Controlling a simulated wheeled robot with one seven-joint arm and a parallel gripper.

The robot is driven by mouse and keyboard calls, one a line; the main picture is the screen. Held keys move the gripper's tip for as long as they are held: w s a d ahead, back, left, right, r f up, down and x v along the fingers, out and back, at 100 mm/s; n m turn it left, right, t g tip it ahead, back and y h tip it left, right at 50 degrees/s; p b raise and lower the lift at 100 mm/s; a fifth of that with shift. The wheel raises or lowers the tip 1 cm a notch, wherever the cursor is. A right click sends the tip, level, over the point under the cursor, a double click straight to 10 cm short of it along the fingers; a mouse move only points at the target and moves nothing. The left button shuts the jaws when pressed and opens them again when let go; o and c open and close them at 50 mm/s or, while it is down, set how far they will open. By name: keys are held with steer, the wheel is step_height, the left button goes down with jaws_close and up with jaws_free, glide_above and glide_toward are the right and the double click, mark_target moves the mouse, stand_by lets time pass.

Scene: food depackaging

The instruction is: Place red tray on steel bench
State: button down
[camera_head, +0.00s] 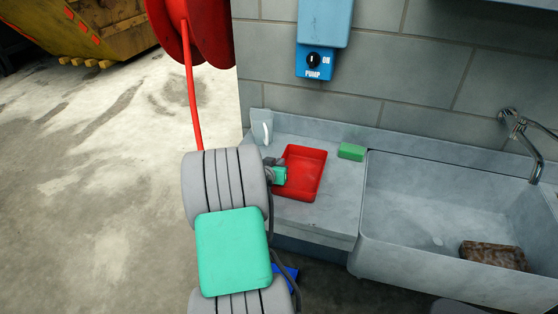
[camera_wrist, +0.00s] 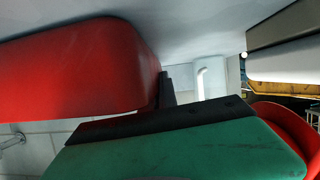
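The red tray (camera_head: 306,172) is a shallow rectangular tray. It is over the left part of the grey steel bench (camera_head: 333,213), between a pale upright container and a green block, and looks level and empty. I cannot tell whether its base touches the bench. My gripper (camera_head: 278,167) is at the tray's left edge. In the wrist view the tray (camera_wrist: 75,68) fills the upper left, and its end meets the dark fingers of my gripper (camera_wrist: 165,103). Whether the fingers are closed on the edge or only beside it is hidden.
A green block (camera_head: 352,151) lies right of the tray, near the wall. A pale container (camera_head: 262,127) stands at the bench's back left corner. A sink (camera_head: 410,215) with a brown block (camera_head: 494,255) adjoins on the right. A blue pump switch (camera_head: 314,62) hangs above.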

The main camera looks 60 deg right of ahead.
steer(key=shift+r, duration=0.15)
steer(key=c, duration=2.1)
jaws_free()
steer(key=shift+f, duration=0.2)
steer(key=o, duration=0.4)
steer(key=shift+r, duration=0.15)
